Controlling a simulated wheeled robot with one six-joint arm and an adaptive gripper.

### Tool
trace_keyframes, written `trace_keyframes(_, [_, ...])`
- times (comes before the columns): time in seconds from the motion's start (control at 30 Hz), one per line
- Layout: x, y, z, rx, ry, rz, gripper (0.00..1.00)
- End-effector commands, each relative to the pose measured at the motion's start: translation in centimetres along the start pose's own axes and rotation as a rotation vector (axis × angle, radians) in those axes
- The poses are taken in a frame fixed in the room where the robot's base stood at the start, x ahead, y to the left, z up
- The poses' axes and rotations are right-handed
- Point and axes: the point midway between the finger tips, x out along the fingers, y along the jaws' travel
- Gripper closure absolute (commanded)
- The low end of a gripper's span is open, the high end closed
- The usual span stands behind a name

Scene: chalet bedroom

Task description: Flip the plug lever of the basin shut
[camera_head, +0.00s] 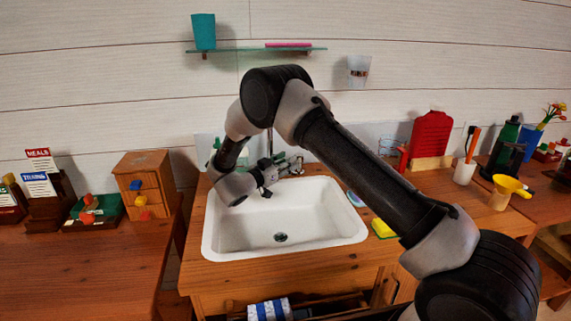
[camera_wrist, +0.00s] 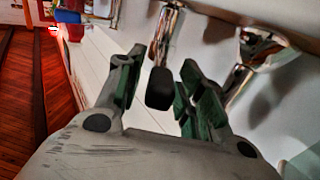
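The white basin (camera_head: 240,226) is set in a wooden counter, with its dark drain (camera_head: 281,237) visible at the bottom. My gripper (camera_head: 281,172) is over the back of the basin near the tap; my arm hides much of this area. In the wrist view, my gripper (camera_wrist: 161,64) has its two fingers apart. A chrome lever with a black tip (camera_wrist: 160,87) shows in the gap between them, and I see no clear contact on either side. I cannot tell for sure whether this is the plug lever. More chrome fitting (camera_wrist: 256,52) is to its right.
A yellow sponge (camera_head: 383,228) lies right of the basin. A red board (camera_head: 430,133) and a white cup (camera_head: 464,172) stand further right. A glass shelf (camera_head: 255,49) and a wall cup (camera_head: 358,70) are above. A small wooden drawer box (camera_head: 144,182) stands on the left table.

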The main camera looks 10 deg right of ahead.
Motion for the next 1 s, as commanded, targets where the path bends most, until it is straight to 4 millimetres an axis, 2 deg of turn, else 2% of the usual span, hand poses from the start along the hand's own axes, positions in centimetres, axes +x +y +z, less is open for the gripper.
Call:
trace_keyframes(0.23, [-0.2,0.0,0.1,-0.001,-0.001,0.0,0.62])
trace_keyframes(0.33, [-1.0,0.0,0.1,-0.001,-0.001,0.0,0.62])
trace_keyframes(0.73, [-9.3,-0.1,0.1,-0.001,-0.001,-0.002,0.62])
trace_keyframes(0.83, [-10.8,-0.1,0.1,0.0,0.0,-0.002,0.62])
trace_keyframes(1.0, [-11.9,0.0,0.1,-0.001,0.0,0.0,0.62])
